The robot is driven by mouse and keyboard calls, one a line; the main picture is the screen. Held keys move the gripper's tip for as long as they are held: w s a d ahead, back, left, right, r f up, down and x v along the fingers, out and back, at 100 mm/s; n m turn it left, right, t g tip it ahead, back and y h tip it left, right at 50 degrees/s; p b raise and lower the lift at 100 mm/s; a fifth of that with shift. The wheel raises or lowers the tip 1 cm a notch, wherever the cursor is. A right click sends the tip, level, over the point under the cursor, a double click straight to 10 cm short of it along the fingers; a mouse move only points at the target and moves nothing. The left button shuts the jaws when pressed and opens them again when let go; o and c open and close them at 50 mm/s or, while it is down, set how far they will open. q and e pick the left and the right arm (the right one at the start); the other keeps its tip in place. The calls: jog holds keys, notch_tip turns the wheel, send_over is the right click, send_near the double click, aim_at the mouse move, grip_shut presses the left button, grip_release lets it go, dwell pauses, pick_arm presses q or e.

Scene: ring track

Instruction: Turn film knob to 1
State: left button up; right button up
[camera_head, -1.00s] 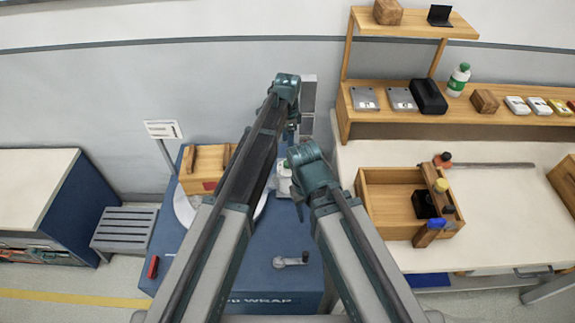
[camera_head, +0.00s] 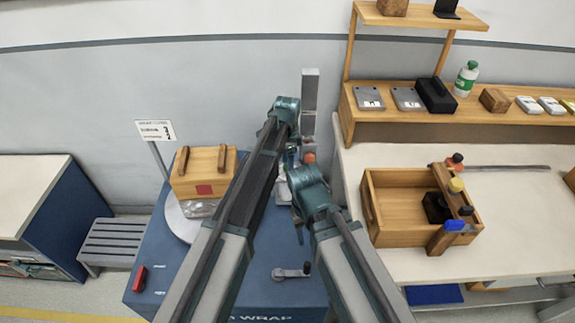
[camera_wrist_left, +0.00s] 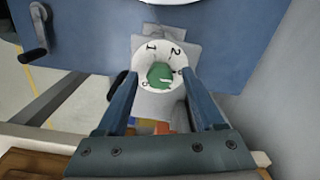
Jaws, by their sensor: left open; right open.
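The film knob (camera_wrist_left: 160,75) is green and sits in a white round dial (camera_wrist_left: 144,62) on a grey plate in the left wrist view. The numerals 1 and 2 show at the dial's upper edge; smaller marks at the sides are hard to read. A pale mark shows on the knob, but I cannot tell where it points. My left gripper (camera_wrist_left: 158,88) is open, with one finger on each side of the knob; contact is not clear. In the head view, my left gripper (camera_head: 291,157) is partly hidden. My right gripper (camera_head: 298,214) is open, low beside the grey mast.
The blue wrap machine (camera_head: 180,262) carries a wooden crate (camera_head: 203,184) on its turntable, a crank (camera_head: 292,272) and a red switch (camera_head: 140,278). The grey mast (camera_head: 310,95) stands behind my arms. A bench with a wooden tray (camera_head: 400,233) is at the right.

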pick_arm(q)
grip_shut()
jog(key=shift+n, duration=0.3)
jog(key=n, duration=0.4)
jog(key=shift+n, duration=0.4)
jog(key=n, duration=1.2)
jog(key=shift+n, duration=0.4)
jog(key=n, duration=0.5)
jog(key=shift+n, duration=0.3)
